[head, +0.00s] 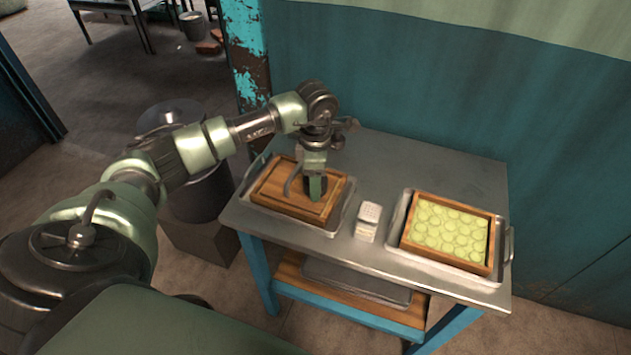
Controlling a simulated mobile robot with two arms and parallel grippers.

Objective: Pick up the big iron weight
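I cannot clearly make out a big iron weight. My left gripper (315,188) points down over the wooden board (279,203), which lies in a metal tray (325,229) on the left of the table. A green finger shows at its lower end, close to the board. A dark part shows around it, and I cannot tell whether it is gripper or an object. The wrist hides part of the board. I cannot tell whether the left gripper is open, shut or holding something. My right gripper is not in view.
A metal table (400,158) with blue legs carries everything. On the right, a wooden crate (452,261) of pale green round pieces sits in another tray (398,215). A dark barrel (204,190) stands left of the table.

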